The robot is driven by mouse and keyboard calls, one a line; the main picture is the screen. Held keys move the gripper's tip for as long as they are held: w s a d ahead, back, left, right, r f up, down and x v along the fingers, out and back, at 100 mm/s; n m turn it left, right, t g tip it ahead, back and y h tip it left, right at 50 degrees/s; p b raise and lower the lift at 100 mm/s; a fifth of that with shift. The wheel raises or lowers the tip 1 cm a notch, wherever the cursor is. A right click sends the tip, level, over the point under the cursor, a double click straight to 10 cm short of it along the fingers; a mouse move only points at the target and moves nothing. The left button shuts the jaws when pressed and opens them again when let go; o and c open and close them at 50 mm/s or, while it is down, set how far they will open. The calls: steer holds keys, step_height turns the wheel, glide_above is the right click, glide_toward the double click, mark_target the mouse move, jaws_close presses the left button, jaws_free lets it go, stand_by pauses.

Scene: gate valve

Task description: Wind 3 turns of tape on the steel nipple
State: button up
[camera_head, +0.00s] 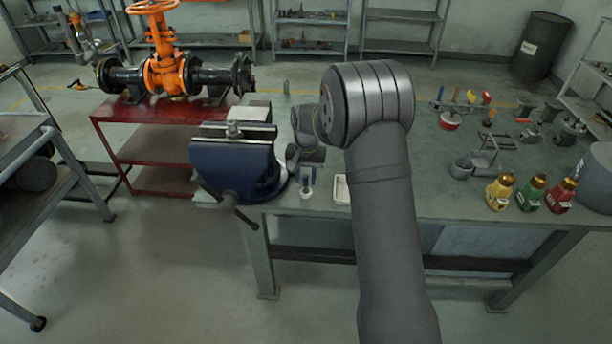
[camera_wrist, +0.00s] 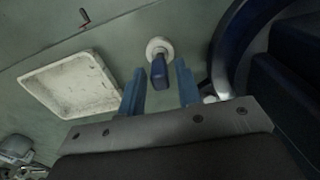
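My gripper (camera_wrist: 160,69) is open in the wrist view, its two blue-grey fingers spread. Between the fingertips, in the picture, is a small blue piece (camera_wrist: 158,72) with a white round disc (camera_wrist: 160,47), likely the tape roll on its holder. Gaps show on both sides, and I cannot tell how deep it lies between the fingers. In the head view it stands on the bench (camera_head: 307,187) just right of the vise, below my wrist. A short grey metal piece, likely the steel nipple (camera_head: 233,129), sits upright in the jaws of the blue vise (camera_head: 232,165).
The vise also shows as a curved blue body (camera_wrist: 232,45) close right of my fingers. A white shallow tray (camera_wrist: 70,84) lies to the left. Bottles (camera_head: 532,192) and tools stand on the bench's right. An orange gate valve (camera_head: 165,72) sits on a red cart (camera_head: 150,112).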

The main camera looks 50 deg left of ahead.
jaws_close()
steer(key=shift+r, duration=0.1)
steer(key=shift+r, duration=2.45)
